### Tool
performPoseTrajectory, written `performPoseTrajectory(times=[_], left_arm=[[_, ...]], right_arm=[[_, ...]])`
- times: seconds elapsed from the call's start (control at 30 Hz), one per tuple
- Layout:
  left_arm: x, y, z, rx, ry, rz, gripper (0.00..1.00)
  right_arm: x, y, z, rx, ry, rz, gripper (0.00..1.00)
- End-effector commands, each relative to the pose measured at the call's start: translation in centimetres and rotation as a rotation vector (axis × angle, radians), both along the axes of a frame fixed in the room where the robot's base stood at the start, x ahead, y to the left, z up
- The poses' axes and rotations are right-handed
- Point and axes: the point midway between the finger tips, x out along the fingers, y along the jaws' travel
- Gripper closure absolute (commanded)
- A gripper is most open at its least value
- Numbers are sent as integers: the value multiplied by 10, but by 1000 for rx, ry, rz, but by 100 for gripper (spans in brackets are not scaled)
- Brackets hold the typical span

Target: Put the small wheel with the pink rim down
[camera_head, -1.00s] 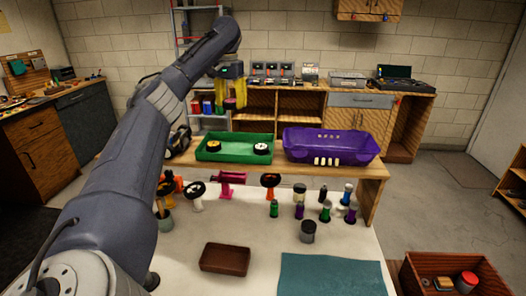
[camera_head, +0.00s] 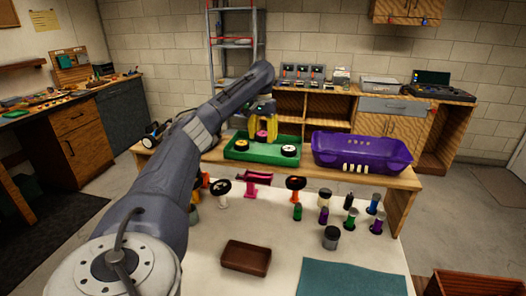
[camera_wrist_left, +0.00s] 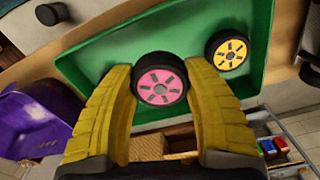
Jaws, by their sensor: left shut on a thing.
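The small wheel with the pink rim (camera_head: 262,135) has a black tyre. It shows large in the left wrist view (camera_wrist_left: 161,84), between the yellow fingertips. My left gripper (camera_head: 262,127) is shut on it, over the green tray (camera_head: 234,157). I cannot tell whether the wheel touches the tray floor. A wheel with a yellow rim (camera_head: 242,145) lies in the tray, and it shows beside the held wheel in the left wrist view (camera_wrist_left: 230,54). A wheel with a pale rim (camera_head: 289,150) lies at the tray's right. My right gripper is not in view.
A purple bin (camera_head: 400,160) stands just right of the tray on the wooden bench.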

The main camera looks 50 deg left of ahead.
Motion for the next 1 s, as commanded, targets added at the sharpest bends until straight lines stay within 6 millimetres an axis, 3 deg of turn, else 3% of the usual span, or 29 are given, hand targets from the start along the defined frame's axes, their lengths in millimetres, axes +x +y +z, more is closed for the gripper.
performPoseTrajectory(times=[0.2,0.53,0.8,1.0], left_arm=[[0,0,-23,0,1,-1,76],[0,0,-36,0,1,-1,76],[0,0,-65,-1,1,-1,76],[0,0,-66,-1,-1,-1,76]], right_arm=[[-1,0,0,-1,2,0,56],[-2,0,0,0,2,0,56],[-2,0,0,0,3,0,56],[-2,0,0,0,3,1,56]])
